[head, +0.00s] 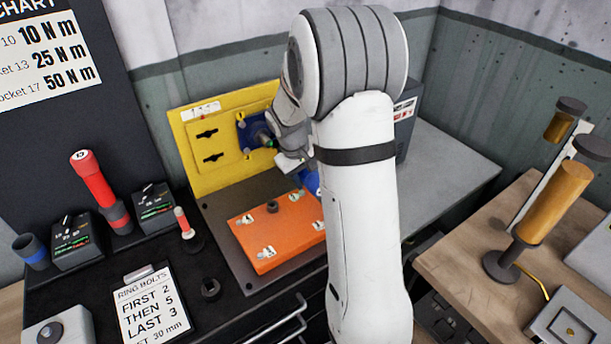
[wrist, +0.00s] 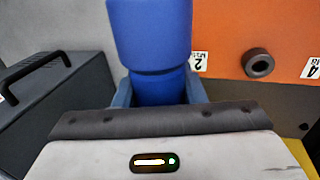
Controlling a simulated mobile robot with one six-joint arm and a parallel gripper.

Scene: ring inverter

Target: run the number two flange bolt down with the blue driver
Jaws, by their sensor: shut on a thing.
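The blue driver (wrist: 150,35) stands between the jaws of my gripper (wrist: 158,92), which is shut on it. Part of its blue body also shows below my wrist in the head view (head: 312,183), at the far right edge of the orange flange plate (head: 250,238). In the wrist view, the plate's number 2 label (wrist: 198,62) is right beside the driver. The number two bolt is not visible; the driver and arm cover that area. I cannot tell whether the driver's tip touches the bolt. A dark round boss (head: 272,207) stands on the plate, which carries several numbered labels.
A yellow panel (head: 205,180) with a blue fitting (head: 250,128) stands behind the plate. A red driver (head: 90,175) stands in a dock at left. A bolt order card (head: 150,305) lies in front. A grey case (wrist: 45,100) is left in the wrist view.

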